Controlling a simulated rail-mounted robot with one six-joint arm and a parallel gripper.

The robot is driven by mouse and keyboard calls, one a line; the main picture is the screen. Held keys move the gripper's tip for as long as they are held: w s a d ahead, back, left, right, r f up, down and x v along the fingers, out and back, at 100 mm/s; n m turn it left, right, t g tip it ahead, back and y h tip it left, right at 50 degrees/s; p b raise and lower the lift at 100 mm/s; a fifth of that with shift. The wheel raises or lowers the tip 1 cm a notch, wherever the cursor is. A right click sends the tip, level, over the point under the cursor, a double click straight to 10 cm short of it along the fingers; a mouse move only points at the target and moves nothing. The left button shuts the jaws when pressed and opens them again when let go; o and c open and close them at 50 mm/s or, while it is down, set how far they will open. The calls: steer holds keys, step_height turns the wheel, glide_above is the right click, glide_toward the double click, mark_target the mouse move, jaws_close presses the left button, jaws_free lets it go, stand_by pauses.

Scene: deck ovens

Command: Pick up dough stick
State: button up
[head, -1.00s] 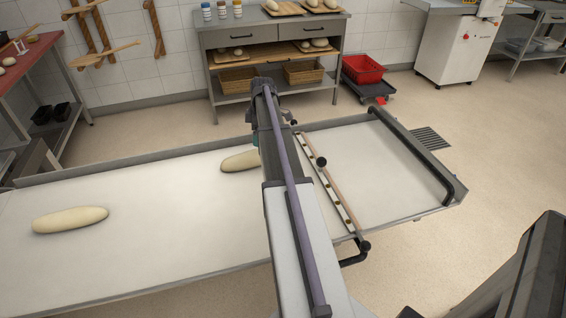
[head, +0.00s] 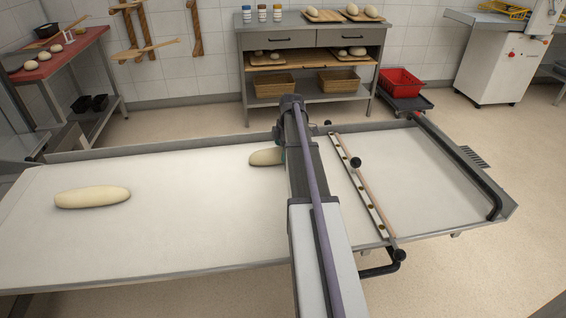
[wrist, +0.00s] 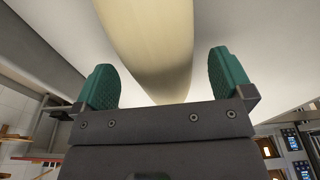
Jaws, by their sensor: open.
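A pale dough stick (head: 265,157) lies on the white loader surface (head: 190,205), partly hidden behind my arm in the head view. In the wrist view the same pale dough (wrist: 150,45) lies between my gripper's two green finger pads. My gripper (wrist: 165,80) is open, with a gap between each pad and the dough near the tips. The gripper is hidden by my arm in the head view. A second dough stick (head: 92,197) lies whole at the left of the surface, apart from my arm.
A rail with a wooden strip (head: 365,190) crosses the surface right of my arm, with black knobs. A black bar (head: 460,165) edges the right side. A shelf table (head: 310,65) stands behind, with a red crate (head: 400,82) beside it. The middle of the surface is clear.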

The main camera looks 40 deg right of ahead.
step_height(320, 180, down, 2)
steer(key=shift+a+f+b, duration=0.15)
steer(key=shift+f+b, duration=0.1)
steer(key=shift+b, duration=0.15)
steer(key=shift+r, duration=0.25)
steer(key=shift+c, duration=0.2)
steer(key=c, duration=1.2)
step_height(320, 180, up, 10)
steer(key=p, duration=1)
steer(key=shift+r+p, duration=0.2)
steer(key=shift+p, duration=0.2)
steer(key=shift+f, duration=0.15)
